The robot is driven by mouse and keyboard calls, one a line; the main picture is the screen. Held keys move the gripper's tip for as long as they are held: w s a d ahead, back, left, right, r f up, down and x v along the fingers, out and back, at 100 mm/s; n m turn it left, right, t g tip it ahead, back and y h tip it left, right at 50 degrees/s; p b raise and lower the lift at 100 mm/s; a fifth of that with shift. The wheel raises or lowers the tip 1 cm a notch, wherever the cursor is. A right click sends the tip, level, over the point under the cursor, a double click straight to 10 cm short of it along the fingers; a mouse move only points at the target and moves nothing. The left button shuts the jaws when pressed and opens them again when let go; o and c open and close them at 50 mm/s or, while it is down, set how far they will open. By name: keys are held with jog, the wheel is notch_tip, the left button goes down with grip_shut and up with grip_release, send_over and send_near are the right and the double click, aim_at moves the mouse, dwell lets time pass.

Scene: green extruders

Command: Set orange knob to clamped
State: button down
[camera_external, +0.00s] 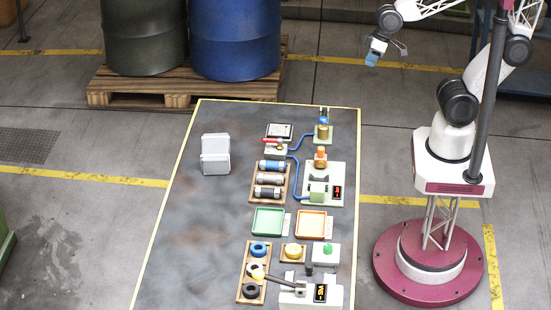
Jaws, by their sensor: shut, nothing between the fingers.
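The orange knob (320,155) stands on a pale green fixture (338,172) on the right side of the dark table. It is small in this view, and I cannot tell how it is turned. My gripper (372,60) is up at the top right, beyond the table's far right corner and well apart from the knob. Its fingers are shut and it holds nothing.
Near the knob are a red-handled valve (275,144), a rack of cylinders (270,180), and green (268,222) and orange (311,224) trays. A lever device (300,295) stands in front. The left of the table (190,235) is mostly clear, with a grey box (215,155).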

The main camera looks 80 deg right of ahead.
jog(key=w+a+f+t+y, duration=0.1)
jog(key=w+a+f, duration=0.2)
jog(key=a, duration=0.2)
jog(key=w+a+f+y, duration=0.1)
jog(key=w+a+f, duration=0.2)
jog(key=a, duration=0.2)
jog(key=m+t, duration=0.1)
jog(key=m, duration=0.1)
send_near(326, 158)
jog(key=d+r, duration=0.4)
jog(key=d, duration=0.1)
jog(key=shift+a+r+y, duration=0.1)
jog(key=shift+a+y, duration=0.2)
jog(key=shift+y, duration=0.1)
jog(key=shift+x, duration=5)
jog(key=shift+a, duration=1.75)
jog(key=shift+n, duration=0.3)
jog(key=shift+r, duration=0.15)
